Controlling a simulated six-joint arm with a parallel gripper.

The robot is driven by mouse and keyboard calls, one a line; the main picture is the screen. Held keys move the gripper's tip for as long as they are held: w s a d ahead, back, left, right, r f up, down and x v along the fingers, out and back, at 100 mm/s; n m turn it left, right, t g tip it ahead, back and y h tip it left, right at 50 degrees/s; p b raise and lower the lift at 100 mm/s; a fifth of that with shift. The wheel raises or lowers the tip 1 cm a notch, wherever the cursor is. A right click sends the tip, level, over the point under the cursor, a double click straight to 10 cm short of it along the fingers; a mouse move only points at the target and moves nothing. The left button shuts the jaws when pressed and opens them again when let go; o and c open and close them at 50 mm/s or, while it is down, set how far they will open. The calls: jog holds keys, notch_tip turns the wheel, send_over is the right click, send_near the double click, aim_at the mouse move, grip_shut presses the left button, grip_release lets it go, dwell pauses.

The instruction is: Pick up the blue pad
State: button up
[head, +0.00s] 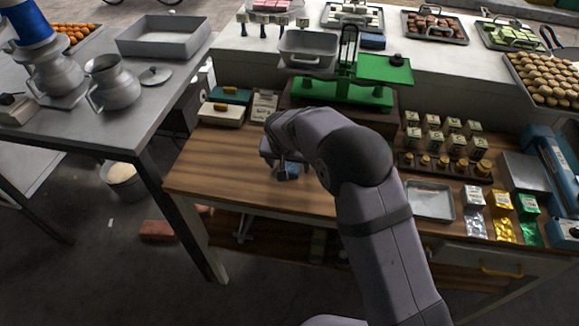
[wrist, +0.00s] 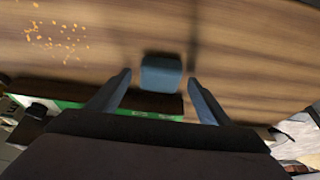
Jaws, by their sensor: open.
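A small blue pad (wrist: 161,74) lies on the wooden tabletop in the wrist view. My gripper (wrist: 159,80) is open, with one finger on each side of the pad and a gap between each finger and the pad. I cannot tell whether the fingertips are down at the pad's height. In the head view my gripper (head: 286,168) points down over the front left part of the wooden table (head: 215,165). A small patch of blue shows at its fingertips there, and my wrist partly hides this spot.
A green balance scale (head: 345,85) stands behind my gripper. Brass weights (head: 442,163) and a metal tray (head: 431,202) are on the right. Clear wood lies left of my gripper.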

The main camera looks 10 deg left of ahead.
aim_at(290, 167)
jog(key=c, duration=1.1)
jog(key=shift+r, duration=0.1)
jog(key=shift+c, duration=0.2)
notch_tip(290, 167, up, 10)
jog(key=b, duration=0.3)
jog(key=shift+o, duration=0.5)
jog(key=shift+d, duration=0.1)
